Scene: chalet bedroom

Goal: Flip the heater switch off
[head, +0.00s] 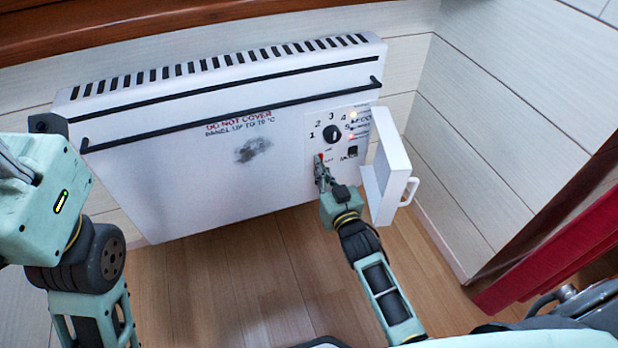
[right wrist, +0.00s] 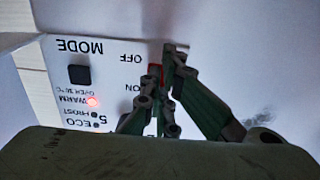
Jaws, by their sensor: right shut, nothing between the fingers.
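The white wall heater (head: 190,155) has a control panel (head: 312,125) at its right end. A small red switch (head: 321,156) shows on the panel, and it also shows in the right wrist view (right wrist: 155,72), where the panel is upside down, close to the OFF and ON labels. My right gripper (head: 320,172) is shut and empty, its fingertips at the switch and partly covering it in the right wrist view (right wrist: 169,62). I cannot tell whether they touch it or which way it is set. My left arm is at the left edge; its gripper is mostly cut off.
A white cover flap (head: 388,172) with a handle stands open just right of my right gripper. A black dial (head: 332,134) and a black MODE button (head: 352,151) are close by. The WARM light (right wrist: 92,102) glows red. A panelled wall (head: 480,140) bounds the right side.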

